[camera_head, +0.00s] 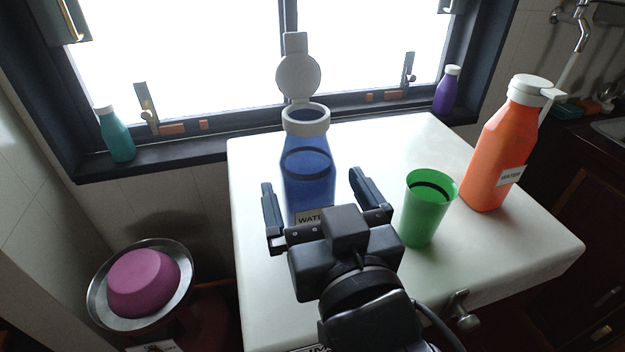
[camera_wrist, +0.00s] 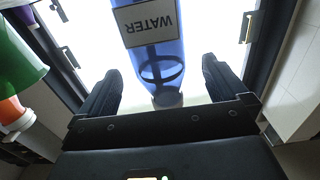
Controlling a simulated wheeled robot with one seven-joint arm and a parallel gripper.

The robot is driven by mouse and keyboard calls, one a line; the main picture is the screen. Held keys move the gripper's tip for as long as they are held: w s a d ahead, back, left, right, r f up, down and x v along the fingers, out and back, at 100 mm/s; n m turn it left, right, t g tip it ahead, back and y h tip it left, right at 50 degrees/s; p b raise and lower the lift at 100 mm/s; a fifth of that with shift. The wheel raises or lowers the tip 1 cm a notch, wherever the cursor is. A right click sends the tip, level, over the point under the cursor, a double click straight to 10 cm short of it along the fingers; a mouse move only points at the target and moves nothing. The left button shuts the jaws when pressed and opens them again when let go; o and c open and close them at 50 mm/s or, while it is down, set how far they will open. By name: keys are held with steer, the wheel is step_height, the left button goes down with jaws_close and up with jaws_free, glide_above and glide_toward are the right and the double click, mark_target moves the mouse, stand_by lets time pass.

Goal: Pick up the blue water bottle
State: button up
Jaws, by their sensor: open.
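The blue water bottle (camera_head: 308,172) stands upright on the white table top, with its white flip lid open. It carries a white label reading WATER. In the wrist view the blue bottle (camera_wrist: 152,62) appears upside down, ahead of and between my fingers. My gripper (camera_head: 315,190) is open, with one finger on each side of the bottle's lower part in the head view. In the wrist view my gripper (camera_wrist: 160,88) shows clear gaps beside the bottle on both sides. The bottle's base is hidden behind my gripper in the head view.
A green cup (camera_head: 428,208) stands close right of my gripper, with an orange bottle (camera_head: 494,150) beyond it. The white table (camera_head: 262,262) is clear on its left. A teal bottle (camera_head: 117,136) and a purple bottle (camera_head: 446,92) stand on the window sill.

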steer(key=x, duration=0.2)
steer(key=p+x, duration=0.1)
steer(key=x, duration=0.3)
steer(key=shift+w+f, duration=0.3)
steer(key=shift+w, duration=0.1)
steer(key=shift+r, duration=0.1)
steer(key=c, duration=1.5)
